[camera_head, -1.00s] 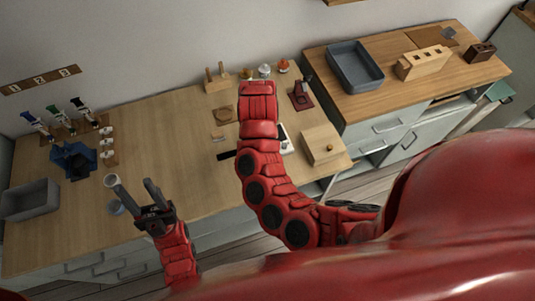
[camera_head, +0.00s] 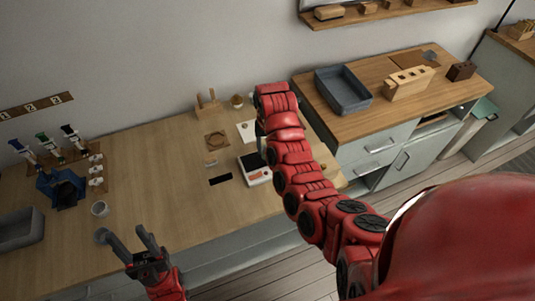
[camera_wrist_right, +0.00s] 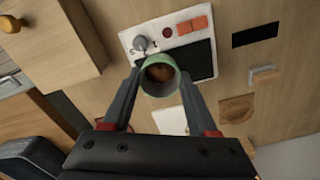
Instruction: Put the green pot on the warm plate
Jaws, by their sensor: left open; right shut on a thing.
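The green pot (camera_wrist_right: 160,75) is between the fingertips of my right gripper (camera_wrist_right: 160,80), which is shut on it. I look down into its open top and see a brownish inside. The warm plate is a white unit with a black square surface (camera_wrist_right: 202,58), orange-red buttons and a knob; it also shows in the head view (camera_head: 256,168). In the right wrist view the pot overlaps the black surface's left edge; I cannot tell its height above it. In the head view my right arm hides its gripper. My left gripper (camera_head: 128,246) is open and empty near the table's front edge.
A wooden box (camera_wrist_right: 65,40) with a knob stands left of the warm plate in the right wrist view. A black strip (camera_head: 220,179) and a white square (camera_head: 246,131) lie near the plate. The table's middle is clear.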

